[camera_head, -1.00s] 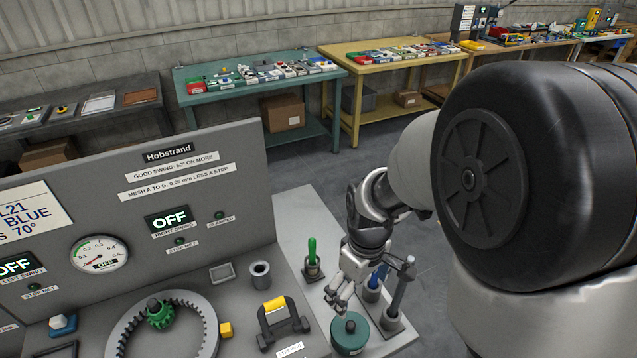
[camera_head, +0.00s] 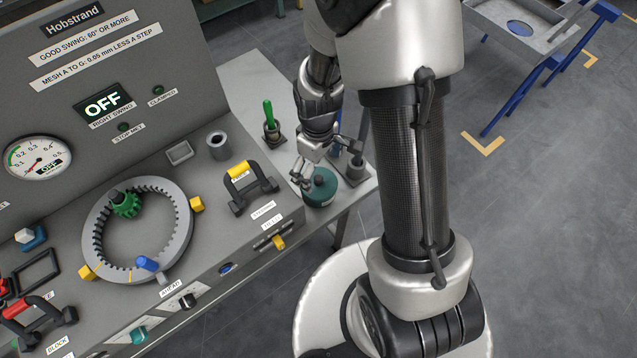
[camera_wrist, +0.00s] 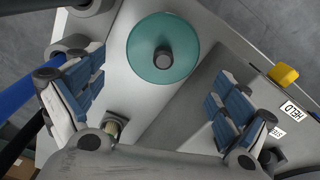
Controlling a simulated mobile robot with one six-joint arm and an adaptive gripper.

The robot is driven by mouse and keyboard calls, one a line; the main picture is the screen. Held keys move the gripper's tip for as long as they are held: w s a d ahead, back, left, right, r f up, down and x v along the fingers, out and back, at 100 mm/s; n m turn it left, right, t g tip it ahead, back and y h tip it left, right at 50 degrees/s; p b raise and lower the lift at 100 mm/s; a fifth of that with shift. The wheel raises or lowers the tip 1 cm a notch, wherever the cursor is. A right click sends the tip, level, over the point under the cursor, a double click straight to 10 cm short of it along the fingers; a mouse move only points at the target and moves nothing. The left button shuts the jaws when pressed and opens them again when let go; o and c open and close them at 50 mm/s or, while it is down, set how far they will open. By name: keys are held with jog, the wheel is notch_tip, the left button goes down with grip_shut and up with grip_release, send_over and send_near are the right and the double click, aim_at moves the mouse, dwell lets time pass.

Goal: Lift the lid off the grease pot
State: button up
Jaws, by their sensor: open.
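The grease pot (camera_head: 320,189) is a round teal pot with a teal lid and a dark knob, upright on the light side table just right of the Hobstrand bench. In the wrist view the lid (camera_wrist: 142,52) shows from above at top centre, with its dark knob (camera_wrist: 163,57) in the middle. My gripper (camera_head: 314,166) is open and empty, just above and behind the pot. In the wrist view my gripper (camera_wrist: 152,97) has its blue-padded fingers spread wide, with the lid beyond and between them, apart from both. Part of the pot's back is hidden by my gripper.
A green-handled tool (camera_head: 269,117) stands in a holder behind left of my gripper. Another holder (camera_head: 354,168) stands close right of the pot. The bench carries a yellow-topped handle (camera_head: 241,172), a grey cup (camera_head: 218,146) and a ring gear (camera_head: 178,250).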

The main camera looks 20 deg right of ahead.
aim_at(319, 179)
jog(key=f, duration=0.1)
jog(key=f+b, duration=0.1)
jog(key=f, duration=0.1)
jog(key=f+b, duration=0.1)
jog(key=f, duration=0.1)
jog(key=shift+s+f, duration=0.1)
jog(key=shift+s, duration=0.2)
jog(key=shift+c, duration=0.5)
jog(key=c, duration=0.8)
jog(key=shift+s, duration=0.2)
jog(key=c, duration=0.8)
jog(key=shift+c, duration=0.4)
